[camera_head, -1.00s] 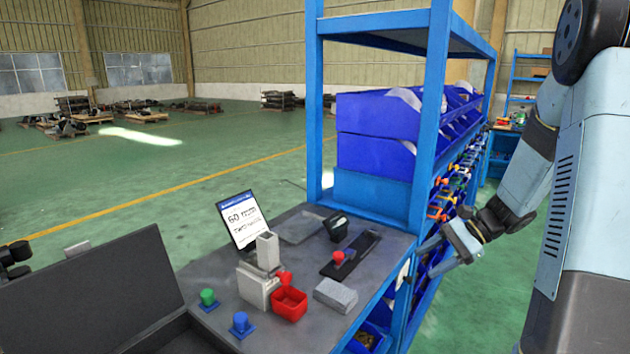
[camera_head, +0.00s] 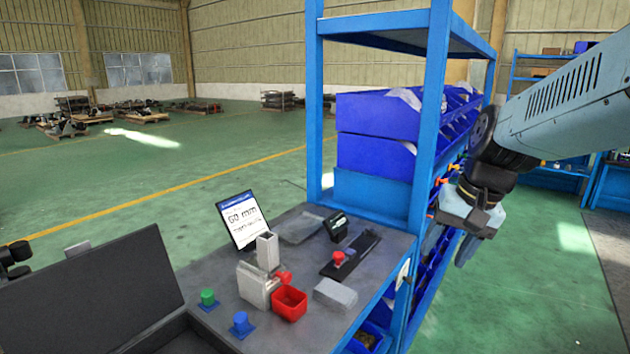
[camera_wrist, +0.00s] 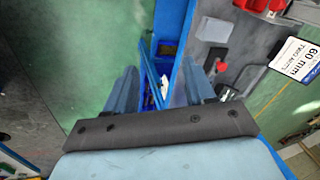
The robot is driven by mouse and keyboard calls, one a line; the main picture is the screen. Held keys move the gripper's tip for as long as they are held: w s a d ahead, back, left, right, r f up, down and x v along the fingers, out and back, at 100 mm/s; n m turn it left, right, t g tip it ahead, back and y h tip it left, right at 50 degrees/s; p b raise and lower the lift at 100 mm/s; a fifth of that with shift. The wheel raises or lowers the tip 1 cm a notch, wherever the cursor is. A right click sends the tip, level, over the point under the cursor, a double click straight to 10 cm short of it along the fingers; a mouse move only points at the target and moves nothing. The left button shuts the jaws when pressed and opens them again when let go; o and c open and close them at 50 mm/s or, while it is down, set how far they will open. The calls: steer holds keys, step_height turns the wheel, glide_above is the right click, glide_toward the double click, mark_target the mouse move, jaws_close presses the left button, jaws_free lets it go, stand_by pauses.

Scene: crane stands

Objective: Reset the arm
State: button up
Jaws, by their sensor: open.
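My gripper (camera_head: 470,232) is at the right of the head view, beside the blue shelf rack (camera_head: 432,120) and to the right of the grey table (camera_head: 215,262). Its fingers point downward, and nothing shows between them. In the wrist view my gripper (camera_wrist: 160,95) has its two blue fingers spread apart, with the rack's blue edge and the floor seen beyond them. My arm reaches in from the right edge of the head view.
On the table are a red bin (camera_head: 289,303), a grey block (camera_head: 335,295), a sign (camera_head: 242,220), a green knob (camera_head: 208,298) and a blue knob (camera_head: 241,324). Blue bins (camera_head: 375,160) fill the rack. Green floor (camera_head: 540,270) lies open at the right.

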steer(key=s+r+n+t+h, duration=0.2)
steer(key=s+r+n+t, duration=0.1)
steer(key=s+r, duration=0.1)
steer(key=shift+s+d+r+t, duration=0.2)
steer(key=shift+s+d+t, duration=0.1)
steer(key=shift+s, duration=0.6)
